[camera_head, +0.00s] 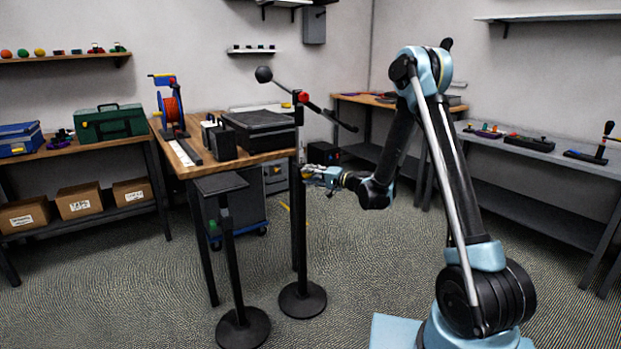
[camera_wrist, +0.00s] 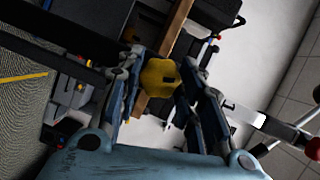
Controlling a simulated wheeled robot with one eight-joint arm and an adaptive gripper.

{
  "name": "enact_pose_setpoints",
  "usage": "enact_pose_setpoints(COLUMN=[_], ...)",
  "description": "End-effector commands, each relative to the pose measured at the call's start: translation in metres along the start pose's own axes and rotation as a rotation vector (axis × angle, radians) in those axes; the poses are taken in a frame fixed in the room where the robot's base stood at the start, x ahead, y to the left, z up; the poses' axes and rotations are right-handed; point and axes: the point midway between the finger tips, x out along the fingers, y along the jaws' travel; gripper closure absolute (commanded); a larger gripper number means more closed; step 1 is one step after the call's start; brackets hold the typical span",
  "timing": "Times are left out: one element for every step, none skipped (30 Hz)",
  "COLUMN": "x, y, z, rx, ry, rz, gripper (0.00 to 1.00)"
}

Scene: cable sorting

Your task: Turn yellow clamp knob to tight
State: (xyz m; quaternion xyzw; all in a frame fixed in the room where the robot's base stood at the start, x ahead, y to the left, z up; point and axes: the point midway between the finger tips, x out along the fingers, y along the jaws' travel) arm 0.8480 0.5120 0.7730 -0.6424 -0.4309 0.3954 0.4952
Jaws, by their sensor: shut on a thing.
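The yellow clamp knob (camera_wrist: 160,78) shows in the wrist view as a lobed knob with a small dark mark. It sits between the two fingers of my gripper (camera_wrist: 158,92), which are shut on it from both sides. In the head view my gripper (camera_head: 312,175) reaches left to the dark upright stand (camera_head: 301,220), at about the height of the table top. The knob is too small and covered there to make out clearly. I cannot tell its turn angle.
The stand has a round base (camera_head: 302,300) and carries a tilted boom (camera_head: 325,110) with a red knob (camera_head: 303,97). A second stand with a flat plate (camera_head: 221,184) is left of it. The wooden table (camera_head: 190,165) with black cases is close behind. Floor lies open in front.

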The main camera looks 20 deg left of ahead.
Motion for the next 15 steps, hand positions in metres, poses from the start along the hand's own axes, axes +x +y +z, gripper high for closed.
enact_pose_setpoints(x=[-0.0014,-0.0014,-0.0015,-0.0016,-0.0015,-0.0013,-0.0011,-0.0011,-0.0011,-0.0012,-0.0012,-0.0012,-0.0011,-0.001,-0.0008], y=[0.003,0.0031,0.0033,0.0032,0.0032,0.0034,0.0035,0.0037,0.0035,0.0036,0.0036,0.0035,0.0036,0.0037,0.0037], z=[-0.0034,-0.0033,-0.0029,-0.0027,-0.0026,-0.0025,-0.0025,-0.0023,-0.0021,-0.0018,-0.0016,-0.0015,-0.0014,-0.0014,-0.0013], rx=[0.035,0.059,0.09,0.112,0.134,0.161,0.181,0.199,0.222,0.239,0.254,0.273,0.286,0.298,0.312], ry=[0.007,0.007,0.006,0.006,0.006,0.005,0.005,0.005,0.005,0.005,0.005,0.005,0.004,0.004,0.004], rz=[-0.012,-0.022,-0.035,-0.044,-0.053,-0.065,-0.073,-0.08,-0.09,-0.097,-0.103,-0.111,-0.116,-0.121,-0.127], gripper=[0.9,0.9,0.9,0.9,0.9,0.9,0.9,0.9,0.9,0.9,0.9,0.9,0.9,0.9,0.9])
